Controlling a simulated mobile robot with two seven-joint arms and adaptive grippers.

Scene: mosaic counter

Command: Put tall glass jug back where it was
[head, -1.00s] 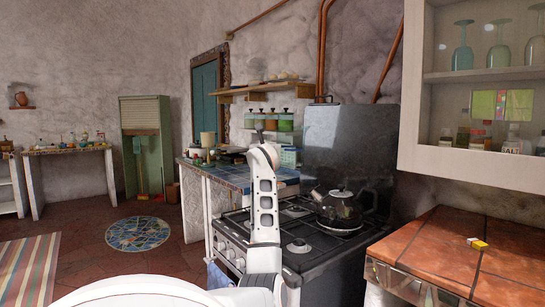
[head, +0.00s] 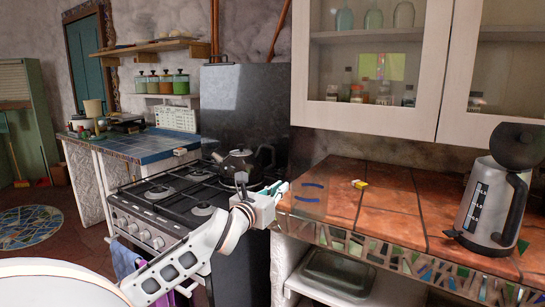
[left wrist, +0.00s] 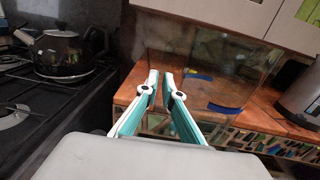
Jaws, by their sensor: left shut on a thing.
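The tall glass jug (head: 308,197) is nearly clear, with blue marks, and shows at the left end of the tiled counter (head: 385,215). My left gripper (head: 279,189) comes in from the left and is shut on it. In the left wrist view the two teal-lined fingers (left wrist: 160,84) close in front of the clear jug (left wrist: 215,62), whose blue marks show beyond them. The jug's outline is faint; I cannot tell whether its base touches the counter. My right gripper is out of view.
A black kettle (head: 243,164) sits on the stove (head: 165,205) to the left. A steel electric kettle (head: 480,205) stands at the counter's right. A small yellow thing (head: 359,184) lies between. Wall cabinets (head: 420,120) hang above. Free tile surrounds the yellow thing.

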